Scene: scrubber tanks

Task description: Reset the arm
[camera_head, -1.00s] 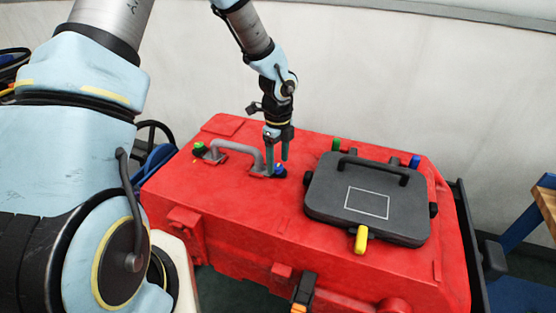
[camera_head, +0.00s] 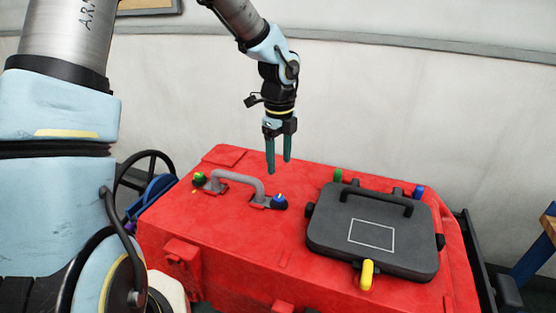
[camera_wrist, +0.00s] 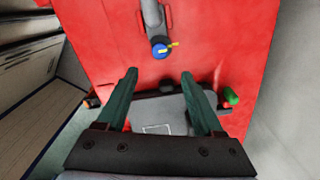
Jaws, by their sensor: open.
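My gripper (camera_head: 279,168) is open and empty in the head view. It points down above the red tank (camera_head: 225,235), apart from it, near the right end of a grey handle (camera_head: 240,180). In the wrist view, my gripper (camera_wrist: 159,76) shows two green fingers spread apart with nothing between them. A blue knob (camera_head: 279,201) sits at the handle's right end and a green knob (camera_head: 199,179) at its left end. The blue knob also shows in the wrist view (camera_wrist: 159,50), beyond the fingertips.
A dark grey lid (camera_head: 330,240) with a black handle and a yellow latch (camera_head: 366,275) lies on the tank's right part. Green (camera_head: 338,175) and blue (camera_head: 418,192) pegs stand behind it. A steering wheel (camera_head: 145,170) is at left. A pale wall (camera_head: 400,100) stands behind.

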